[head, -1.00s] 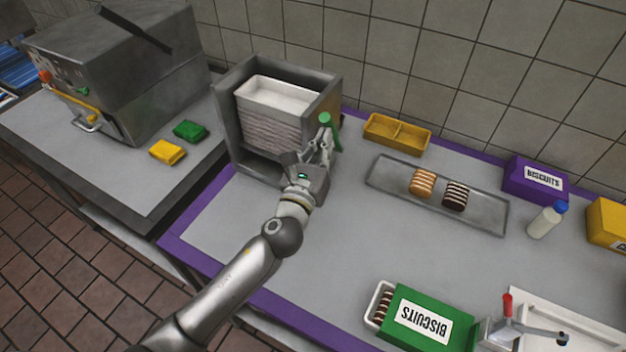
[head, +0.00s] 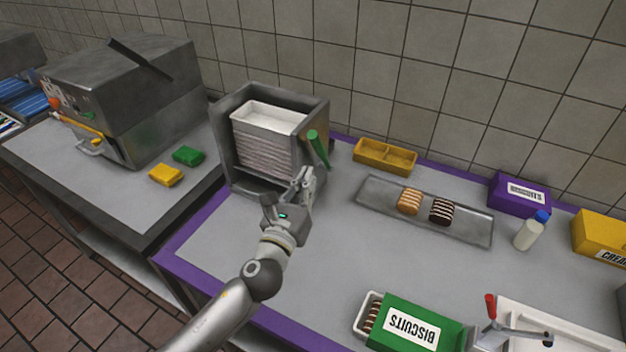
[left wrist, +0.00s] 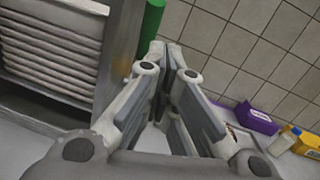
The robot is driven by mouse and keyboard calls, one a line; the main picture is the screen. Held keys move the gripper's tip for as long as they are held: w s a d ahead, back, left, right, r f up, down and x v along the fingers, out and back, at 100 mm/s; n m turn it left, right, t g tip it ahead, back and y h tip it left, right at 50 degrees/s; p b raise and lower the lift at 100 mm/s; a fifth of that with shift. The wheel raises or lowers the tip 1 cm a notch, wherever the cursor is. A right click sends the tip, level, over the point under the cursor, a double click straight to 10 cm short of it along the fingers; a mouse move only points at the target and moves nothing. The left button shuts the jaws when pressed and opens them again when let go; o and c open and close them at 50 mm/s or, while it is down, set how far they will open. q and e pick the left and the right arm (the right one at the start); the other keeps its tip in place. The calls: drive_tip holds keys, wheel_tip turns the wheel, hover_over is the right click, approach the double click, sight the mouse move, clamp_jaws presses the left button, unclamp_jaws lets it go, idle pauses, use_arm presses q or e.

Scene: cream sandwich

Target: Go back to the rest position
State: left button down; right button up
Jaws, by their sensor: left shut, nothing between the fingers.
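My left gripper (head: 305,180) is shut and empty. It is above the table in front of the grey tray dispenser (head: 224,118), apart from its green handle (head: 318,148). In the left wrist view the fingers of my left gripper (left wrist: 172,48) come together at the tips, with the green handle (left wrist: 151,22) just beyond them to the left. A stack of white trays (head: 268,145) sits inside the dispenser. My right gripper is not in view.
A metal tray (head: 470,228) holds a light and a dark striped biscuit stack. Behind are a yellow divided box (head: 385,157), a purple biscuits box (head: 519,194) and a bottle (head: 530,232). A green biscuits box (head: 450,330) lies at the front. The table's middle is clear.

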use_arm(q)
drive_tip(key=s+a+r, duration=0.1)
drive_tip(key=s+a, duration=0.1)
drive_tip(key=s, duration=0.4)
drive_tip(key=s+a+f+n+g+y, duration=0.65)
drive_tip(key=a+f+n, duration=0.55)
drive_tip(key=n, duration=1)
drive_tip(key=s+a+f+n+g+h, duration=0.1)
drive_tip(key=s+f+n+g, duration=0.3)
drive_tip(key=s+n, duration=0.4)
drive_tip(key=s+f+n+g+h, duration=0.1)
drive_tip(key=s+f+n+g, duration=0.35)
drive_tip(key=s, duration=0.45)
wheel_tip(320, 180, down, 27)
drive_tip(key=s+g+b, duration=0.1)
drive_tip(key=s+b, duration=0.1)
drive_tip(key=b, duration=0.1)
drive_tip(key=s+a+f+g+b, duration=0.1)
drive_tip(key=s+a+f, duration=0.2)
drive_tip(key=s+f, duration=1.4)
drive_tip(key=shift+a+f+g, duration=0.15)
drive_tip(key=shift+f+g, duration=0.15)
drive_tip(key=shift+f, duration=0.25)
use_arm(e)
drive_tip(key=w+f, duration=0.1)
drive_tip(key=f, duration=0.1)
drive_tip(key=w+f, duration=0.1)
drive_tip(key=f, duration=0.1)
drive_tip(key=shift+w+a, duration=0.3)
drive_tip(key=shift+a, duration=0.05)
